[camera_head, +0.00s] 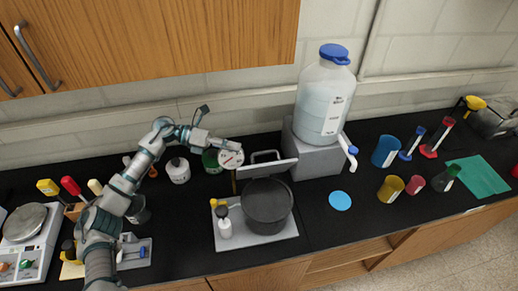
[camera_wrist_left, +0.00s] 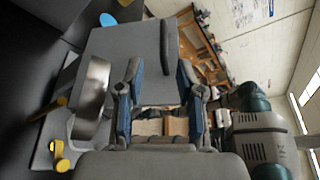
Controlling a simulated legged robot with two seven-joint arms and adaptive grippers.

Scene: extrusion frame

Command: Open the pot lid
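A dark round pot (camera_head: 267,207) stands on a light grey base (camera_head: 258,238) in the head view. A grey flat panel with a bar handle, apparently the lid (camera_head: 266,168), stands raised and tilted behind the pot. The lid also fills the upper middle of the left wrist view (camera_wrist_left: 128,60), with its handle (camera_wrist_left: 170,55) near the right finger. My left gripper (camera_head: 238,152) is at the lid's left end. In the left wrist view its fingers (camera_wrist_left: 158,75) are apart, with no thing clearly clamped between them. My right gripper is not in view.
A large water bottle (camera_head: 325,98) on a grey block (camera_head: 313,155) stands behind right of the lid. A small white bottle (camera_head: 224,226) is left of the pot. Jars (camera_head: 179,170) stand near my left arm. A blue disc (camera_head: 340,201) lies on the clearer counter right of the pot.

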